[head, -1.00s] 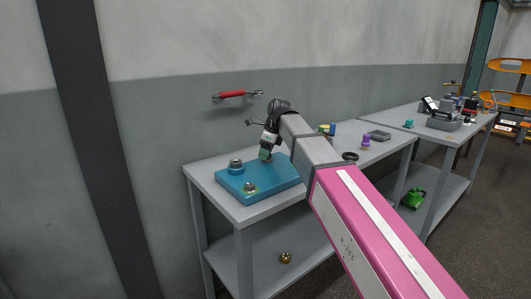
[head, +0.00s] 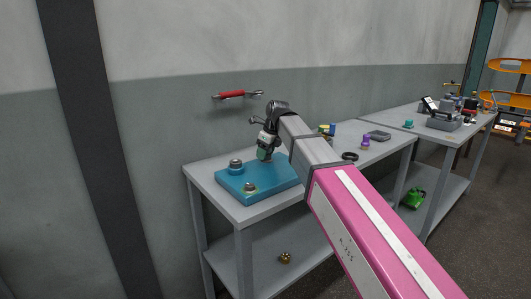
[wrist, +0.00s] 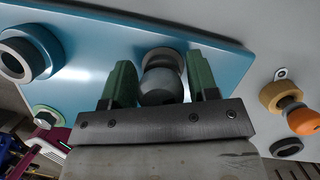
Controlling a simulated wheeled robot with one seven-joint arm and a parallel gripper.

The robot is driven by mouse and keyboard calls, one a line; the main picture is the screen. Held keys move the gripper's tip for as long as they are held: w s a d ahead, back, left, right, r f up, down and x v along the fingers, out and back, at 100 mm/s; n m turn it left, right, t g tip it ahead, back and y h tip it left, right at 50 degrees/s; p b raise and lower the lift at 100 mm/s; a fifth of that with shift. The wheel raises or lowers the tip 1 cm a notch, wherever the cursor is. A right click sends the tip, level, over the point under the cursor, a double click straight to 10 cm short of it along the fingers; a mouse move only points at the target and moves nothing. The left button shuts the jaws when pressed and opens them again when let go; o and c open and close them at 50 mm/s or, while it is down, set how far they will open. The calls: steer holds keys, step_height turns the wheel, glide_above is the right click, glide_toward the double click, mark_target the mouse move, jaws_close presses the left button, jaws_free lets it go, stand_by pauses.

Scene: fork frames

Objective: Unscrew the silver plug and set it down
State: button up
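In the head view my gripper (head: 264,156) points down at the back right part of the blue block (head: 228,185), hiding the plug. I cannot tell whether the plug has lifted from its seat.
The block also bears a grey ringed fitting (head: 235,166) and a smaller greenish fitting (head: 249,188). A red-handled tool (head: 232,95) is on the wall.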

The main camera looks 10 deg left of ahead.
steer(key=c, duration=0.4)
steer(key=shift+n, duration=0.9)
steer(key=shift+s+n+g, duration=0.1)
steer(key=shift+n+g, duration=0.4)
steer(key=shift+n, duration=0.4)
steer(key=shift+n, duration=0.8)
